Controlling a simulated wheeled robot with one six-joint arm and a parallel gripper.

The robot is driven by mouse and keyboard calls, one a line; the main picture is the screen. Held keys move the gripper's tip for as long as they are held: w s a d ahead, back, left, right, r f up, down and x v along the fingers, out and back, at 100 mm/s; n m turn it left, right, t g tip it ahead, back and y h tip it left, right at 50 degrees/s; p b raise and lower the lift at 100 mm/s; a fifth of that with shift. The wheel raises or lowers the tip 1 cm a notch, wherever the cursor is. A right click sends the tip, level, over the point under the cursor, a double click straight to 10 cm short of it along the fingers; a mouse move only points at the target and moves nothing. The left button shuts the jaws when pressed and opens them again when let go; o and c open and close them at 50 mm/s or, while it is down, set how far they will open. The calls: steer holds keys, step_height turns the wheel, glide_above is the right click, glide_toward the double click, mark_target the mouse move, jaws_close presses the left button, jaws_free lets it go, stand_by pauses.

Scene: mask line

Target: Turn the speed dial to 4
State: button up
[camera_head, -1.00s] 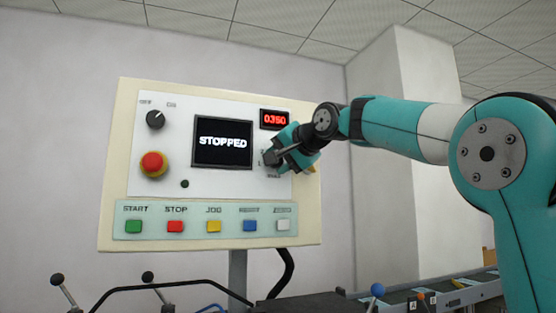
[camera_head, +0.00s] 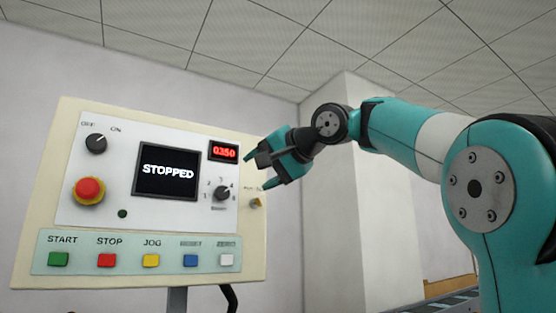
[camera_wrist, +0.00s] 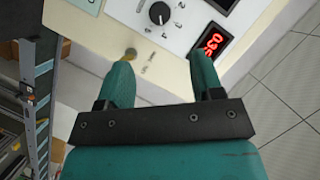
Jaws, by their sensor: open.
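The speed dial (camera_head: 222,193) is a small black round knob with a pale pointer line, at the right of the control panel (camera_head: 75,215). Small numbers ring it. The pointer seems to slant toward the upper right, but the number it meets is too small to read surely. The dial also shows at the top of the wrist view (camera_wrist: 159,13). My gripper (camera_head: 260,170) is open and empty, up and to the right of the dial and apart from it. In the wrist view its two teal fingers (camera_wrist: 160,62) stand below the dial, touching nothing.
The screen (camera_head: 168,172) reads STOPPED, and a red display (camera_head: 224,151) reads 0350 above the dial. An OFF/ON knob (camera_head: 96,144), a red emergency button (camera_head: 89,190) and a row of coloured buttons (camera_head: 152,260) share the panel. A small brass part (camera_head: 256,203) sits at its right edge.

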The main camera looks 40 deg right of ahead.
steer(key=shift+p+v, duration=0.4)
steer(key=shift+v, duration=1.95)
steer(key=a+f+n+g+y, duration=0.1)
steer(key=a+f+n+g, duration=0.3)
steer(key=f, duration=0.5)
steer(key=a+f+n+g+y, duration=0.1)
steer(key=a+f+n+y, duration=0.1)
steer(key=a+f, duration=0.55)
steer(key=a+f+n+g+y, duration=0.1)
steer(key=a+f+n+g, duration=0.2)
steer(key=f, duration=0.7)
steer(key=s+a+f+n+g, duration=0.3)
steer(key=s+f, duration=0.5)
steer(key=f, duration=0.1)
steer(key=s+a+f+n+g+h, duration=0.1)
steer(key=s+a+f+n+g, duration=0.3)
steer(key=s+f, duration=0.3)
step_height(320, 180, down, 2)
steer(key=shift+s+f, duration=0.15)
steer(key=shift+s, duration=0.25)
